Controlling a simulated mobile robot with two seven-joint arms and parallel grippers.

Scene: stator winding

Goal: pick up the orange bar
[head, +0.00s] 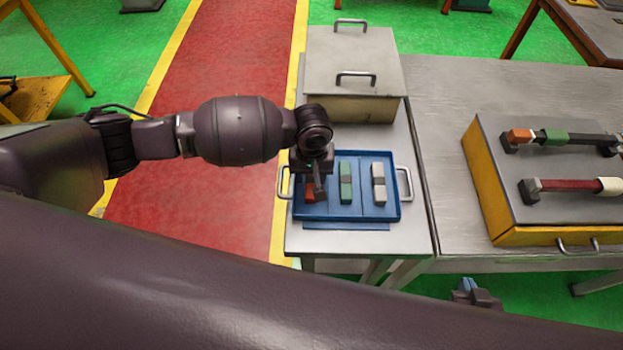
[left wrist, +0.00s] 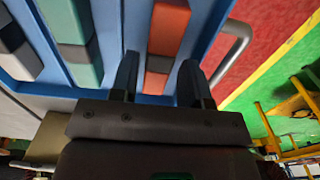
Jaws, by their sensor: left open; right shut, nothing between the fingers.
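The orange bar (head: 309,196) lies in the left compartment of the blue tray (head: 346,213), partly hidden by my left gripper in the head view. My left gripper (head: 314,188) is open above it. In the left wrist view, the orange bar (left wrist: 170,30) has a dark middle band, and the two fingers of my left gripper (left wrist: 158,76) stand on either side of it. I cannot tell whether they touch it. My right gripper (head: 476,294) is shut and empty, low in front of the table and partly hidden by my arm.
A green bar (head: 346,194) and a white bar (head: 378,171) lie in the tray's other compartments. A lidded metal box (head: 352,60) stands behind the tray. A yellow-sided case (head: 485,185) with two handled bars on top is at the right. Bare tabletop (head: 440,150) lies between.

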